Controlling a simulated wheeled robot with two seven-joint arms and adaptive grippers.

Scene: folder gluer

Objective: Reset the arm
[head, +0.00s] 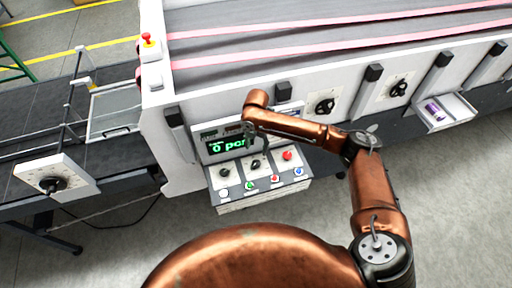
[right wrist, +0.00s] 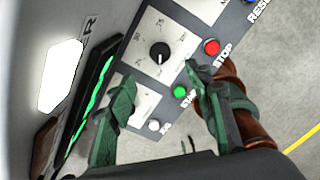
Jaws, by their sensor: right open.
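My right arm (head: 375,190) reaches across the head view to the control panel (head: 262,180) on the front of the machine. My right gripper (head: 258,143) is over the panel, in front of the green-lit display (head: 228,145). In the right wrist view its two fingers (right wrist: 160,108) are apart, with nothing between them but the panel behind. A black knob (right wrist: 160,52), a red button (right wrist: 211,47) and a green button (right wrist: 180,92) show beyond the fingertips. I cannot tell whether a finger touches the panel. My left gripper is not in view.
The folder gluer (head: 215,85) with its belts fills the back. A red emergency button (head: 147,40) sits on its left corner. A small tray (head: 445,112) sticks out at the right. The grey floor in front is clear.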

